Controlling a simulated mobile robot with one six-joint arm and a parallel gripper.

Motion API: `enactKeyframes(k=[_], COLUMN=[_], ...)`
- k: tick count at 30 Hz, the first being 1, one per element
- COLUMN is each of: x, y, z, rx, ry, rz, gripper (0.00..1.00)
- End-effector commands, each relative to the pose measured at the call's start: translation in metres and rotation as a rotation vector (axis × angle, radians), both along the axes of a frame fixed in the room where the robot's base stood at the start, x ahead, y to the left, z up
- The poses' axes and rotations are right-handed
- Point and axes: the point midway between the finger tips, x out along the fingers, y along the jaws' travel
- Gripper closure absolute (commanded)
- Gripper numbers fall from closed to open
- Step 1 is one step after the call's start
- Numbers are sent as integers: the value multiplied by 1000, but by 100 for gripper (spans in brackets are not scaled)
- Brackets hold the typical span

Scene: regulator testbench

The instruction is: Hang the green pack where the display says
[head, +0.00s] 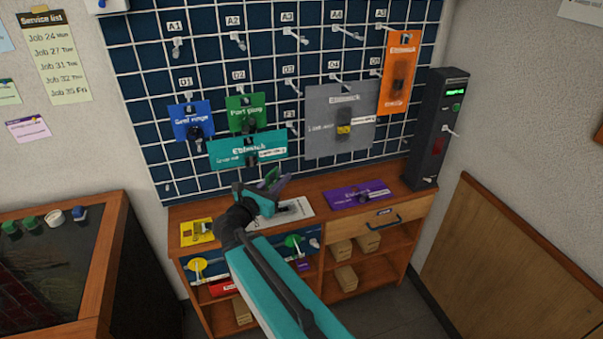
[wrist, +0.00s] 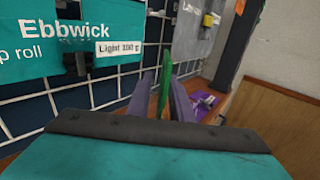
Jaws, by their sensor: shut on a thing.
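My gripper (head: 271,182) has purple fingers and is above the shelf top, in front of the grid wall's lower part. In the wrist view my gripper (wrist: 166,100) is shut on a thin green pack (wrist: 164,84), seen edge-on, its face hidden. Another green pack (head: 247,114), marked like "Part plug", hangs on the wall under label D2. The display (head: 456,91) is a small green lit screen on the dark upright unit at right; its text is too small to read. Free hooks show under several labels in the A row, such as A1 (head: 177,42) and A2 (head: 237,38).
Blue (head: 192,121), teal (head: 247,149), grey (head: 340,120) and orange (head: 400,72) packs hang on the wall. The teal one is close at upper left in the wrist view (wrist: 70,45). A purple pack (head: 358,194) and a yellow pack (head: 197,232) lie on the shelf top (head: 315,224).

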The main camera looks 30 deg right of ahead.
Motion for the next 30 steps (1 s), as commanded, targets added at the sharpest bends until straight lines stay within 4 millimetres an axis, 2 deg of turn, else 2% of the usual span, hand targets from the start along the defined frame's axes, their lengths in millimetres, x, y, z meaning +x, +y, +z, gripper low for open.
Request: enactKeyframes(k=[1, 3, 11, 19, 24, 30], x=[3, 6, 11, 8, 4, 1], y=[16, 35, 107, 178, 209, 223], z=[-1, -2, -7, -12, -14, -15], rx=[0, -2, -7, -12, -15, -17], ry=[1, 1, 1, 1, -1, -1], rz=[17, 35, 104, 174, 205, 217], gripper=[100, 100, 100, 100, 100, 100])
